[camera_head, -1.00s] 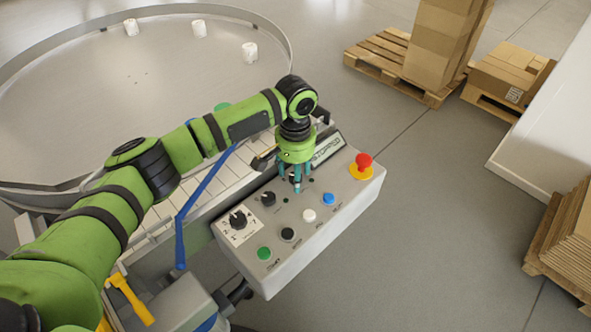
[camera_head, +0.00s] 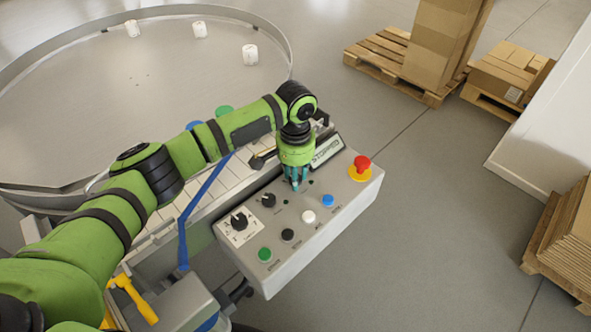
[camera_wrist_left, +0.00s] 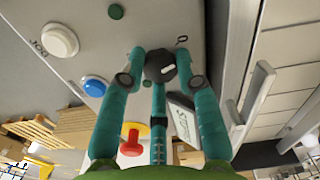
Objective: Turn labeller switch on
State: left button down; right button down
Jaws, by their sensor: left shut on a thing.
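The grey control panel (camera_head: 318,234) carries a row of buttons and knobs. My left gripper (camera_head: 294,184) points down at its upper middle. In the left wrist view the fingers of my left gripper (camera_wrist_left: 160,78) are closed around a black switch knob (camera_wrist_left: 160,66) with a white mark and a "0" printed beside it. In the head view the fingers hide this knob. The small display (camera_head: 326,151) behind the gripper appears to read "STOPPED". My right gripper is not in view.
A smaller black knob (camera_head: 268,200) and a selector dial (camera_head: 239,222) sit left of the gripper. A red emergency button (camera_head: 362,163) is at the right. A conveyor (camera_head: 203,190) runs behind the panel. Pallets with boxes (camera_head: 440,45) stand beyond open floor.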

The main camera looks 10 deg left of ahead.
pick_arm(q)
jog(key=shift+r+m+p, duration=0.2)
jog(key=shift+m+p, duration=0.5)
jog(key=shift+m, duration=0.2)
jog(key=m+p, duration=0.1)
jog(key=m, duration=0.1)
jog(key=shift+m+p, duration=0.3)
jog(key=shift+p, duration=0.05)
jog(key=m+p, duration=0.1)
jog(key=m, duration=0.1)
jog(key=shift+f+m, duration=0.1)
jog(key=shift+m, duration=0.2)
jog(key=shift+m+p, duration=0.45)
jog(key=shift+m, duration=1.05)
jog(key=c, duration=0.9)
grip_release()
